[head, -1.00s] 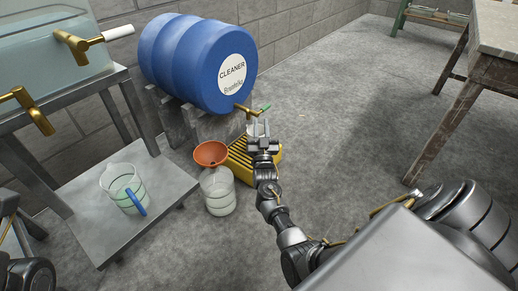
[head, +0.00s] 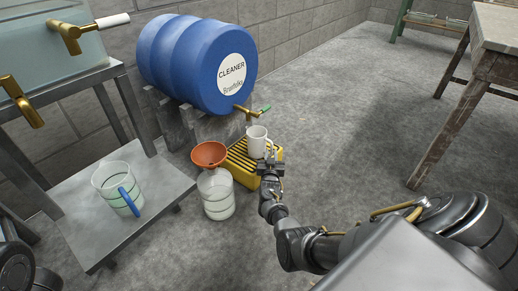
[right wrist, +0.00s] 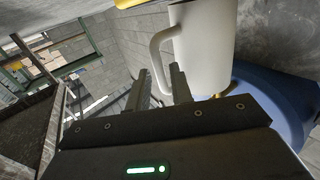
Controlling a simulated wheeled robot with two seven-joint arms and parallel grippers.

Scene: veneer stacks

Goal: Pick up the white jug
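The white jug (head: 256,142) stands upright on the yellow slatted stand (head: 246,177), below the blue barrel's tap. My right gripper (head: 268,164) is at the jug's near right side. In the right wrist view, the jug (right wrist: 207,50) appears large and close, with its handle towards the gripper. My right gripper (right wrist: 160,88) has its two fingers apart. The handle's lower part shows between or just beyond the fingertips; I cannot tell whether they touch it. My left gripper is not in view.
The blue cleaner barrel (head: 195,62) has a brass tap (head: 250,112). An orange funnel (head: 209,154) sits on a clear container (head: 217,196) left of the stand. Floor to the right is open.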

